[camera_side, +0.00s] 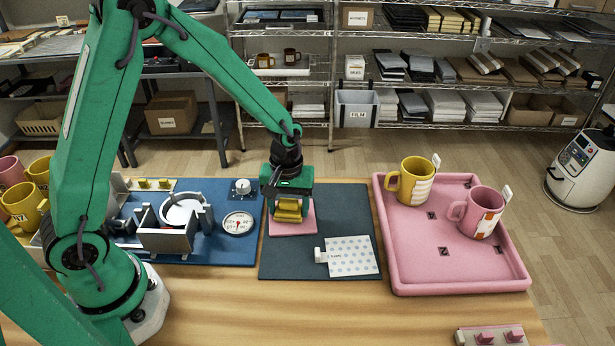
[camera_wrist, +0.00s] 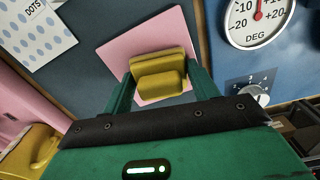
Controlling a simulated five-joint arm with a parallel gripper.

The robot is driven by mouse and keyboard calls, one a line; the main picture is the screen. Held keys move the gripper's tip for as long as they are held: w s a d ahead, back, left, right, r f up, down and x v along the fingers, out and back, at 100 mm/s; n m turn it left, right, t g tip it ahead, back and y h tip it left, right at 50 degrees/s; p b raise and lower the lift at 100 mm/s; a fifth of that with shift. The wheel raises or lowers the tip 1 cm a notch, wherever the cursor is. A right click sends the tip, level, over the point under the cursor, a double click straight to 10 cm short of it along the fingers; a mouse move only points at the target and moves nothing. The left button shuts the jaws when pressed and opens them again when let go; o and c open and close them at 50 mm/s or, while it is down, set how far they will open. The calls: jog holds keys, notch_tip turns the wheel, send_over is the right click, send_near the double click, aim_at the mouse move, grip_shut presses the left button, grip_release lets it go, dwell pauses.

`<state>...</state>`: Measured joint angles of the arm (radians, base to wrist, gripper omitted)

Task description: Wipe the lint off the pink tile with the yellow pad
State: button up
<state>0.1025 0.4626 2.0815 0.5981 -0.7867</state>
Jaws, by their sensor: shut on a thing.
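The pink tile (camera_side: 305,224) lies flat on the dark mat left of centre in the side view. It also shows in the wrist view (camera_wrist: 130,45), partly behind the pad. My gripper (camera_side: 289,206) is over the tile, its green fingers shut on the sides of the yellow pad (camera_side: 289,214). The pad also shows between the fingers in the wrist view (camera_wrist: 160,82). It is low over the tile; I cannot tell whether it touches. I make out no lint on the visible part of the tile; the area under the pad is hidden.
The dark mat (camera_side: 310,267) also carries a white dotted card (camera_side: 352,256). At right, a pink tray (camera_side: 425,262) holds a yellow mug (camera_side: 411,182) and a pink mug (camera_side: 478,213). Left is a blue board (camera_side: 210,251) with a press, dial gauge (camera_side: 238,224) and knob. The front table is mostly clear.

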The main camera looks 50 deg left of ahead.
jog(key=shift+w+d, duration=0.7)
jog(key=shift+w, duration=0.2)
jog(key=shift+w+d, duration=0.7)
jog(key=shift+w, duration=0.2)
jog(key=shift+s+a, duration=0.75)
jog(key=shift+s, duration=0.25)
jog(key=shift+s+a, duration=0.75)
jog(key=shift+s, duration=0.2)
jog(key=shift+s+a, duration=0.75)
jog(key=shift+s, duration=0.25)
jog(key=shift+s+a+r, duration=0.1)
jog(key=shift+r, duration=4)
